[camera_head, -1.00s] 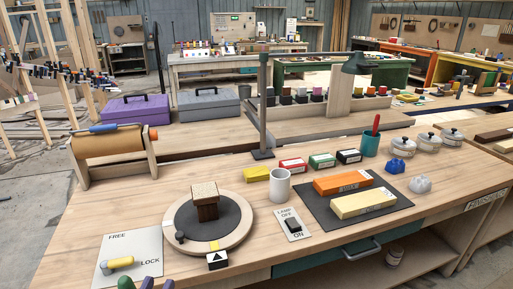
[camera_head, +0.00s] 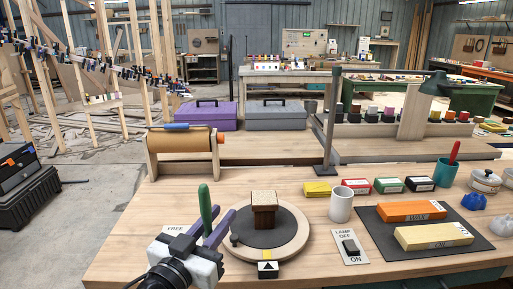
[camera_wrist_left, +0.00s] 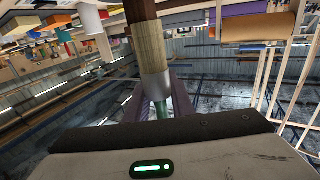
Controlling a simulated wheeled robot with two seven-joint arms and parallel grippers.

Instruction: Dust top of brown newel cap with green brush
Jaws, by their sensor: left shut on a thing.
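The brown newel cap (camera_head: 263,196), a small block with a pale speckled top, sits on its short post on the round turntable (camera_head: 297,236). My left gripper (camera_head: 208,232), with purple fingers, is shut on the green brush (camera_head: 205,203). It is to the left of the cap and apart from it. In the left wrist view the brush (camera_wrist_left: 155,82) shows a silver collar and a tan section, darker beyond. My right gripper is not in view.
A lamp switch plate (camera_head: 349,248), white mug (camera_head: 341,205) and sharpening stones (camera_head: 433,236) stand right of the turntable. A paper roll (camera_head: 180,151) is behind left. The FREE plate (camera_head: 172,228) is partly hidden by my left gripper. Bare bench lies left of the turntable.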

